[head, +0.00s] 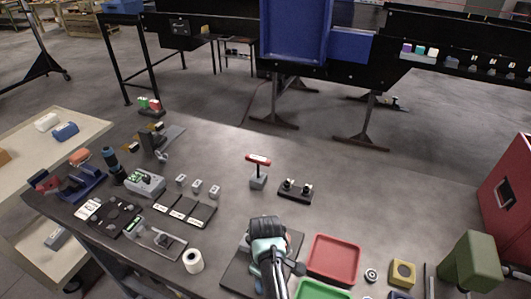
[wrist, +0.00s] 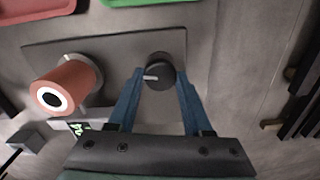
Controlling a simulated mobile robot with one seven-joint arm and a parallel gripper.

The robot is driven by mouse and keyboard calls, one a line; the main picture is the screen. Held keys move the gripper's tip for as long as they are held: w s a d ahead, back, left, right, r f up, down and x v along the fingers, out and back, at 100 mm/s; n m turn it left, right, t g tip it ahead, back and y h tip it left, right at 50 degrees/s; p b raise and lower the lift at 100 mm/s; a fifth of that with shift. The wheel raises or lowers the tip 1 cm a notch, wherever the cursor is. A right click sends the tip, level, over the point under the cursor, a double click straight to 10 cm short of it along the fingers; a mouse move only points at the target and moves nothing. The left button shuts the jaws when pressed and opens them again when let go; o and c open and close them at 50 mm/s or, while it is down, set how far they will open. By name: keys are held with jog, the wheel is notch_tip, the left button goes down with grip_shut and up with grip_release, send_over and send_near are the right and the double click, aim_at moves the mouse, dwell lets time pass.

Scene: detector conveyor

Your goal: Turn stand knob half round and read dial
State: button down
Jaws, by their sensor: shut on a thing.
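In the wrist view a round black knob (wrist: 160,77) with a pale pointer mark stands on a flat dark grey stand plate (wrist: 115,52). The mark points left. My gripper (wrist: 160,74) has its two blue fingers on either side of the knob, shut on it. Left of the knob, a pinkish-red cylinder (wrist: 79,75) with a white ring and dark centre stands on the plate. A small panel with green marks (wrist: 80,127) lies below it, partly hidden by my gripper; I cannot read it. In the head view my arm hides the knob, and part of the plate (head: 237,277) shows.
In the head view a red tray (head: 334,258) and a green tray (head: 318,291) lie right of the plate. A white roll (head: 193,261) stands to the left. A red-handled tool on a grey block (head: 258,182) stands behind.

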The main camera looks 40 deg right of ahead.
jog(key=shift+n, duration=0.4)
jog(key=shift+c, duration=1.6)
grip_release()
notch_tip(320, 180, up, 13)
jog(key=b, duration=0.2)
